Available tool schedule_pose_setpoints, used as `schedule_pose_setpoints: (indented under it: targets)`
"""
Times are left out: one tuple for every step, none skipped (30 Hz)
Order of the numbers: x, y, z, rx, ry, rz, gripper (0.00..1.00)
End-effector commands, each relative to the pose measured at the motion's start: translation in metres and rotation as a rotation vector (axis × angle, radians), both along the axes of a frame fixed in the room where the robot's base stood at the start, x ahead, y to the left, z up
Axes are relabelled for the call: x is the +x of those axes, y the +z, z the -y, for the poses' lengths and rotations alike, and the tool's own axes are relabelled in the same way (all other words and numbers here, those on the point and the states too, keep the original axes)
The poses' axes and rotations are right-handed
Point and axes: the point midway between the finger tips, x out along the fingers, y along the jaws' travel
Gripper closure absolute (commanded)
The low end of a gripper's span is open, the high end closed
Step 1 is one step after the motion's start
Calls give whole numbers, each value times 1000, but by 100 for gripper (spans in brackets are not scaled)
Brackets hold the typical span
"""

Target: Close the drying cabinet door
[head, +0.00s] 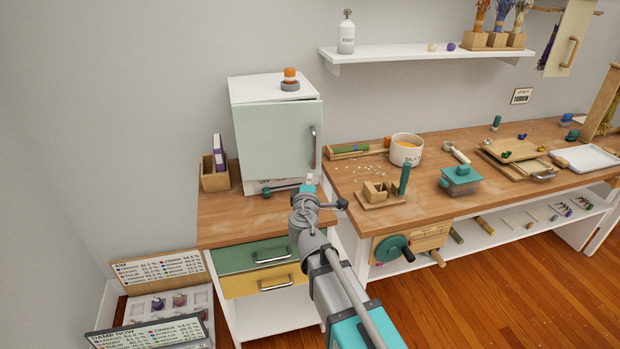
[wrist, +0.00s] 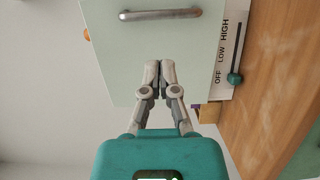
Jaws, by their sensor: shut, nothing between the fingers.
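The drying cabinet (head: 275,88) is a white box with a pale green door (head: 272,140), standing on the left wooden counter. The door covers the front and lies close to the body; I cannot tell whether a small gap remains at its handle side. Its grey bar handle (head: 312,147) is on the right side and shows at the top of the wrist view (wrist: 160,14). My gripper (wrist: 152,66) is shut and empty, its fingertips in front of the door face, below the handle in the wrist view. Contact with the door is unclear. In the head view my gripper (head: 309,180) is near the door's lower right corner.
A dial strip marked OFF, LOW, HIGH (wrist: 222,55) with a teal lever (wrist: 235,78) lies under the door. An orange-capped jar (head: 290,78) stands on the cabinet. A wooden box (head: 214,178) is to its left. The workbench (head: 340,180) at right holds several tools.

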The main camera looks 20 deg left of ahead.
Motion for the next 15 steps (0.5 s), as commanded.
schedule_pose_setpoints:
  targets:
    - [7,0,-2,0,0,0,100]
    - [10,0,-3,0,0,0,100]
    - [15,0,-4,0,0,0,100]
    - [19,0,-6,0,1,0,100]
    - [23,0,-6,0,0,0,100]
    - [29,0,-8,0,0,0,100]
    - [34,0,-8,0,0,0,100]
    - [38,0,-9,0,-1,0,100]
    - [45,-1,-10,0,-1,0,100]
    - [49,-1,-11,0,-1,0,100]
    - [54,-1,-13,0,-1,0,100]
    - [60,-1,-14,0,0,0,100]
    - [64,-1,-15,0,0,0,100]
    - [69,-1,-16,0,0,0,100]
    - [75,-1,-17,0,0,0,100]
